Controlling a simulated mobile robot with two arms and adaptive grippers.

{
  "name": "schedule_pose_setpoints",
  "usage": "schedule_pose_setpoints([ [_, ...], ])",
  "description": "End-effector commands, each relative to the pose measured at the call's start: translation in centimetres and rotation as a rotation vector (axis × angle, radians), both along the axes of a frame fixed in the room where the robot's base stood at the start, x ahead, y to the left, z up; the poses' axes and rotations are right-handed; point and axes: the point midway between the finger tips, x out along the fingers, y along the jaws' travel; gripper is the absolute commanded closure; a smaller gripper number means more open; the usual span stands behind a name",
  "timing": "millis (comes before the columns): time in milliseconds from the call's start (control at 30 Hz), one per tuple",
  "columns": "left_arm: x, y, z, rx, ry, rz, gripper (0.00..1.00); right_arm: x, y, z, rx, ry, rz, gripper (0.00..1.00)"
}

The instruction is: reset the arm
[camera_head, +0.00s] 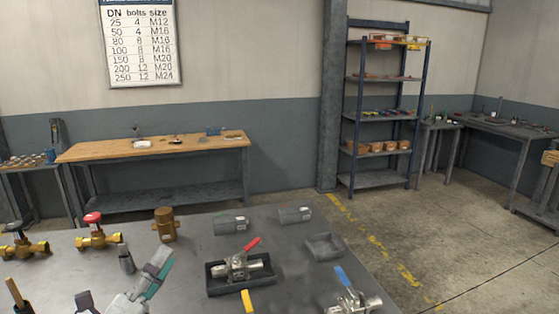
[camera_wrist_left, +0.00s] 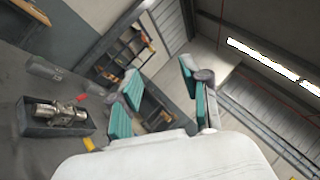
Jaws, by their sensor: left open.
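My left gripper (camera_head: 143,262) is over the near left part of the grey table (camera_head: 200,262) in the head view. Its teal-padded fingers stand apart, with nothing between them. In the left wrist view the same gripper (camera_wrist_left: 160,82) shows its fingers spread, pointing away from the table toward the shelf and ceiling. A steel valve with a red handle (camera_head: 238,267) lies in a dark tray (camera_head: 212,290), to the right of the gripper and apart from it. The left wrist view also shows this tray (camera_wrist_left: 28,130). My right gripper is not visible.
Brass valves (camera_head: 97,238) and a brass fitting (camera_head: 165,224) stand left on the table. Grey cylinders (camera_head: 231,225), an empty tray (camera_head: 325,246) and a blue-handled valve (camera_head: 352,299) are further right. A wooden workbench (camera_head: 100,151) and a shelf rack (camera_head: 380,115) stand behind.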

Motion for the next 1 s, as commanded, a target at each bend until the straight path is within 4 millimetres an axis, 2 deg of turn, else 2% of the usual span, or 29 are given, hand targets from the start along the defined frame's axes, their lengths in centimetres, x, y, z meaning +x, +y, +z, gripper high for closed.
schedule_pose_setpoints([
  [33, -0.6, 1.6, -0.9, -0.207, 0.061, 0.056, 0.53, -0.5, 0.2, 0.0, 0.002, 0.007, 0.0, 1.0],
  [67, -1.0, 2.9, -1.8, -0.337, 0.105, 0.1, 0.53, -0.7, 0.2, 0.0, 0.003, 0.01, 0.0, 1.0],
  [133, -2.0, 5.8, -5.2, -0.63, 0.238, 0.22, 0.53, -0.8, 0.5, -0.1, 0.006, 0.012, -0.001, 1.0],
  [167, -2.7, 6.8, -7.1, -0.748, 0.305, 0.275, 0.53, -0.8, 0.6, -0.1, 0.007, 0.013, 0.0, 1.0],
  [200, -3.7, 7.9, -9.9, -0.887, 0.396, 0.35, 0.53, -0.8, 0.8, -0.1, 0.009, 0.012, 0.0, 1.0],
  [300, -7.1, 8.6, -16.6, -1.156, 0.625, 0.518, 0.53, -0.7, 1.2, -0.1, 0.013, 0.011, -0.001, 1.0],
  [400, -10.9, 7.6, -21.9, -1.336, 0.834, 0.659, 0.53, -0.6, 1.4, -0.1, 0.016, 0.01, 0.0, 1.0],
  [500, -14.4, 6.0, -25.3, -1.443, 1.005, 0.761, 0.53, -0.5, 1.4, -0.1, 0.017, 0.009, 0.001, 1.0],
  [700, -20.3, 2.7, -29.1, -1.563, 1.281, 0.907, 0.53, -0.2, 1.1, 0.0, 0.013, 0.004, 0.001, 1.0],
  [933, -26.3, -1.0, -31.0, -1.626, 1.556, 1.029, 0.53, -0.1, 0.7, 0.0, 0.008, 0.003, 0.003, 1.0],
  [1000, -25.6, -0.9, -33.6, -1.62, 1.559, 1.04, 0.53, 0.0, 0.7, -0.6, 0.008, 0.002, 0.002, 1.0],
])
